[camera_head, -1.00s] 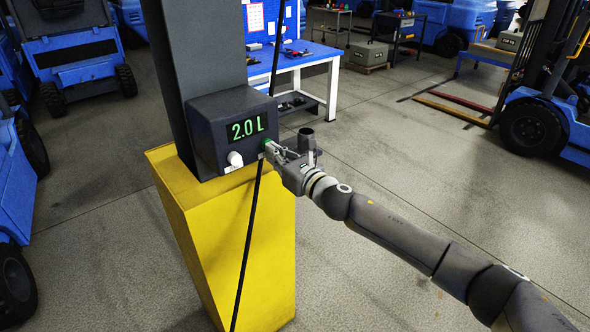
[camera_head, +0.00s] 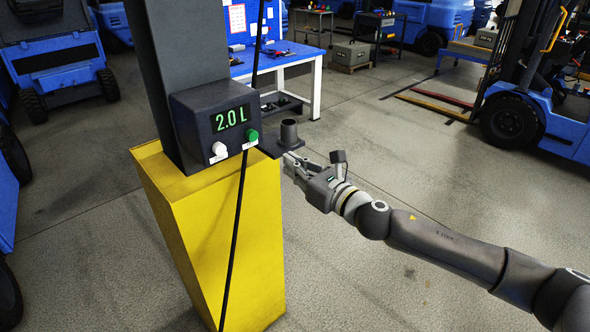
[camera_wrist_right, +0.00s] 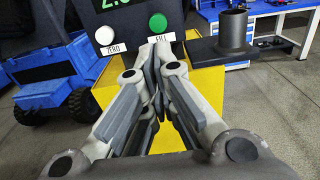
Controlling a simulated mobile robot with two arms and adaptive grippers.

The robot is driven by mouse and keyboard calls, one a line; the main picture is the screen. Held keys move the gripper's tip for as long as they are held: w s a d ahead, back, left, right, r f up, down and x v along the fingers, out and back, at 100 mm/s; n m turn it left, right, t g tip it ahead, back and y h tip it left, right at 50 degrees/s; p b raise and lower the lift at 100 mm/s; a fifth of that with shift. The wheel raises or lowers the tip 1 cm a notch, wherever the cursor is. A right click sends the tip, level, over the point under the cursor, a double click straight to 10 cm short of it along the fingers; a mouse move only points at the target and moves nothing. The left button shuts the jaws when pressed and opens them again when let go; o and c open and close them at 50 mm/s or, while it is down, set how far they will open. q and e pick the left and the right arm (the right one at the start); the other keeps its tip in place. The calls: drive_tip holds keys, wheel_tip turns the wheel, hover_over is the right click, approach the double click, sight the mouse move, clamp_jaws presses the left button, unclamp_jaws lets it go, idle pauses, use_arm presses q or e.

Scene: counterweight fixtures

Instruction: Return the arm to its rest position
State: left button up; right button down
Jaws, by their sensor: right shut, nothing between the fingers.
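My right gripper (camera_head: 290,163) is shut and empty. In the head view it is just to the right of the dark control box (camera_head: 206,131), apart from it. The box has a display reading 2.0 L (camera_head: 230,118), a white button (camera_head: 219,149) and a green button (camera_head: 253,135). In the right wrist view the shut fingers (camera_wrist_right: 158,50) point toward the panel, below the white ZERO button (camera_wrist_right: 105,35) and the green FILL button (camera_wrist_right: 158,22). My left gripper is not in view.
The box sits on a dark column (camera_head: 185,50) above a yellow base (camera_head: 215,240). A dark cup-shaped fitting (camera_head: 289,133) stands on a bracket beside the box. A black cable (camera_head: 236,225) hangs in front. A blue workbench (camera_head: 275,65) and forklifts (camera_head: 540,110) stand behind. Open floor lies at right.

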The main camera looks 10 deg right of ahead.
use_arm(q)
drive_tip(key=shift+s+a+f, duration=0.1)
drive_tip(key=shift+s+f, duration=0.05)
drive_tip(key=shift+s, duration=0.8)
